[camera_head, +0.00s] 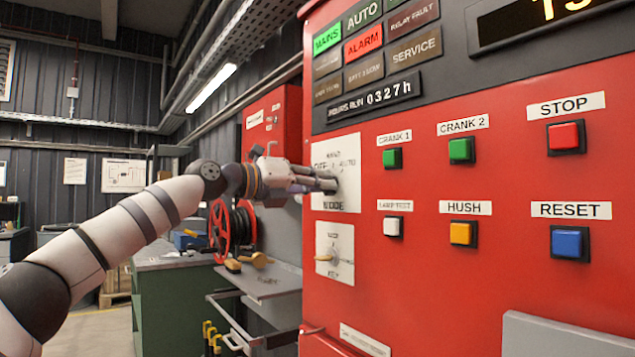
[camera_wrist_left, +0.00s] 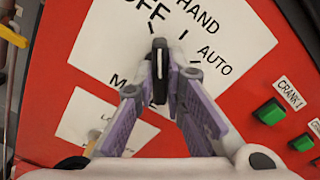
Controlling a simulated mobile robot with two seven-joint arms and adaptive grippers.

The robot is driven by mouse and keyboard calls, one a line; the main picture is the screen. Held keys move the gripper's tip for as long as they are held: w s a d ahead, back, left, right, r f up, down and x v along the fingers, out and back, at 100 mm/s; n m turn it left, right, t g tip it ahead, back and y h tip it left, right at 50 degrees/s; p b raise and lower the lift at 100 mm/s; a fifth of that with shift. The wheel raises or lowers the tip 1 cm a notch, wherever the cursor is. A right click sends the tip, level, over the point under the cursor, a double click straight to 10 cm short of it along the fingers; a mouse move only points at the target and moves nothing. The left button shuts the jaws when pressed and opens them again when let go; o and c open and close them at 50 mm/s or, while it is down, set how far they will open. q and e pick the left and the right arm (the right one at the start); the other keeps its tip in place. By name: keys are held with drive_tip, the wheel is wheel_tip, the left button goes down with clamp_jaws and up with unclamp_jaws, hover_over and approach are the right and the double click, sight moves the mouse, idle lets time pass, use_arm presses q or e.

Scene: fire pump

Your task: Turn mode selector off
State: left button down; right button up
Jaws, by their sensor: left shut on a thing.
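The mode selector is a dark knob on a white plate (camera_head: 349,160) marked OFF, HAND and AUTO, with MODE below. In the head view my left gripper (camera_head: 326,183) reaches in from the left and covers most of the knob. In the left wrist view the selector knob (camera_wrist_left: 160,62) stands between the fingers of my left gripper (camera_wrist_left: 160,92), which are shut on it. The knob's upper end lies just under the OFF lettering there. Its exact setting is hard to tell. My right gripper is not in view.
A key switch (camera_head: 334,254) sits below the mode plate. Right of it are green crank buttons (camera_head: 392,158), a white lamp test button (camera_head: 393,226), and hush, stop and reset buttons. The MAINS (camera_head: 327,38) and ALARM (camera_head: 363,42) tiles are lit. A red hose reel (camera_head: 220,230) stands behind.

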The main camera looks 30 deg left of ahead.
use_arm(q)
drive_tip(key=shift+n, duration=1.2)
drive_tip(key=c, duration=1.7)
unclamp_jaws()
drive_tip(key=shift+o, duration=0.2)
drive_tip(key=v, duration=1.2)
